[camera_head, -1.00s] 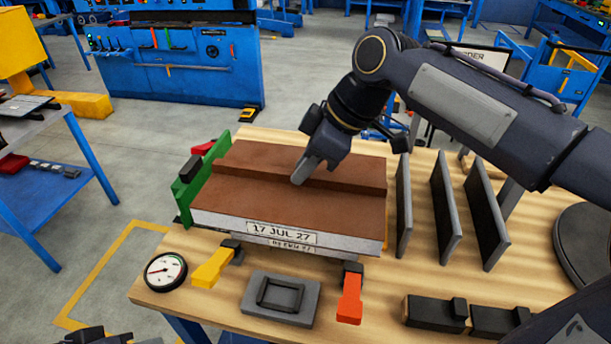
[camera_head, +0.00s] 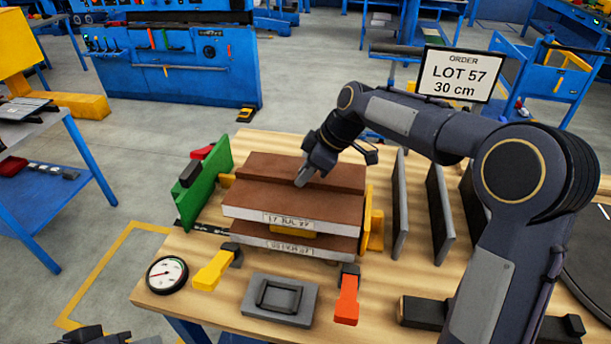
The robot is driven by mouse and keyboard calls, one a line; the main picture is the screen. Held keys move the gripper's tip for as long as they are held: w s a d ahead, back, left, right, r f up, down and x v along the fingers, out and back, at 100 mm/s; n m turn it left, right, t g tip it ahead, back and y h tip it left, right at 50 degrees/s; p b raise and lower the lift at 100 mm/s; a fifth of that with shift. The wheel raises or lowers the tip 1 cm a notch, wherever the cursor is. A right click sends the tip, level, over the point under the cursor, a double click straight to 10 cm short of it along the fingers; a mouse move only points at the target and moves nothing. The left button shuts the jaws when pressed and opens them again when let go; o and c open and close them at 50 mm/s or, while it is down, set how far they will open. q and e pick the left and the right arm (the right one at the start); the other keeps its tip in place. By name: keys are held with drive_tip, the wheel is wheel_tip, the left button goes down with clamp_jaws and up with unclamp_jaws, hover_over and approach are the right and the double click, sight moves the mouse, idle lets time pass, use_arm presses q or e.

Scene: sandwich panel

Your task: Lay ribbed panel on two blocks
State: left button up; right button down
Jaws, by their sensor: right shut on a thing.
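The ribbed panel (camera_head: 265,200) is brown on top with a raised rib and a pale front edge bearing a date label. My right gripper (camera_head: 302,178) is shut on its rib near the middle. The panel is roughly level above a lower brown panel (camera_head: 255,240). A yellow block (camera_head: 287,230) shows in the gap between them; I cannot tell whether the upper panel touches it. Any second block in the gap is hidden. A dark shape at the bottom left edge may be my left gripper (camera_head: 97,334); its jaws cannot be made out.
A green stop (camera_head: 205,182) stands left of the panels and a yellow upright piece (camera_head: 374,225) at their right end. Yellow (camera_head: 212,270) and orange (camera_head: 347,300) clamps, a gauge (camera_head: 167,274) and a grey plate (camera_head: 280,300) lie in front. Grey upright plates (camera_head: 400,205) stand to the right.

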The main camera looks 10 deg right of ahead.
drive_tip(key=shift+f, duration=0.7)
drive_tip(key=shift+f+b, duration=0.4)
drive_tip(key=c, duration=1.3)
unclamp_jaws()
drive_tip(key=shift+o, duration=0.2)
drive_tip(key=shift+r, duration=0.1)
